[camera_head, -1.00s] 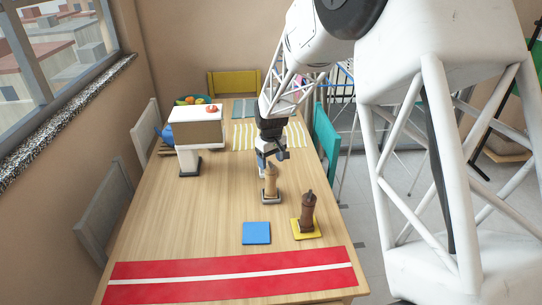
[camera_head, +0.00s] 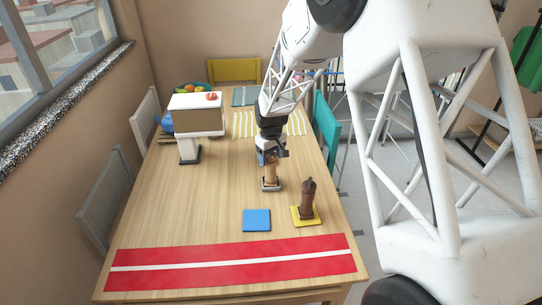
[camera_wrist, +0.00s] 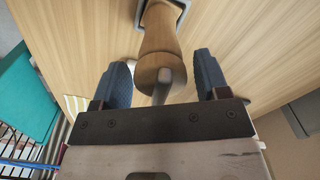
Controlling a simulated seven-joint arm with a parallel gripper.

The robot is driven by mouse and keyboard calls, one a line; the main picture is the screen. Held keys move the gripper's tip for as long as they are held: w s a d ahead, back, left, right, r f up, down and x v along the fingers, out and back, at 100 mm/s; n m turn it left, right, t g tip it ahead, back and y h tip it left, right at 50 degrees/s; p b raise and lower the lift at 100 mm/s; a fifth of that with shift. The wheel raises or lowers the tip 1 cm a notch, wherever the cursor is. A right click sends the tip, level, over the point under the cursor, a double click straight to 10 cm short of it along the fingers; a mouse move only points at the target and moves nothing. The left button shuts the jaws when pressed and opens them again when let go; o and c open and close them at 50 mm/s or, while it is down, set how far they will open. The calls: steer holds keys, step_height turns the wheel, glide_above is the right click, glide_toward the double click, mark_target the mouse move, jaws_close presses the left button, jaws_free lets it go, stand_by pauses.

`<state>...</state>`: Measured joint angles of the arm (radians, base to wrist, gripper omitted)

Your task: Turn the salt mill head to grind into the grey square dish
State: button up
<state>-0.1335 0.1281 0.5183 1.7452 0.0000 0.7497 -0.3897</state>
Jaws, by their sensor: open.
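A light wooden mill (camera_head: 270,172) stands upright on a small grey square dish (camera_head: 264,189) near the middle of the table. In the wrist view the mill (camera_wrist: 160,38) runs up from its grey dish (camera_wrist: 184,12), and a metal piece (camera_wrist: 162,88) sticks out at its head. My gripper (camera_wrist: 163,82) is open, with one blue finger on each side of the mill's head and gaps visible at both sides. In the head view my gripper (camera_head: 271,150) is at the mill's top and hides part of it.
A dark brown mill (camera_head: 308,195) stands on a yellow square (camera_head: 304,220) to the right. A flat blue square (camera_head: 257,220) and a red runner (camera_head: 230,275) lie nearer. A white-and-brown box on a stand (camera_head: 198,128) is at the left. The table's middle left is clear.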

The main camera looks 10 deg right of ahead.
steer(key=c, duration=0.6)
steer(key=m, duration=0.3)
steer(key=shift+m, duration=2.5)
steer(key=o, duration=0.6)
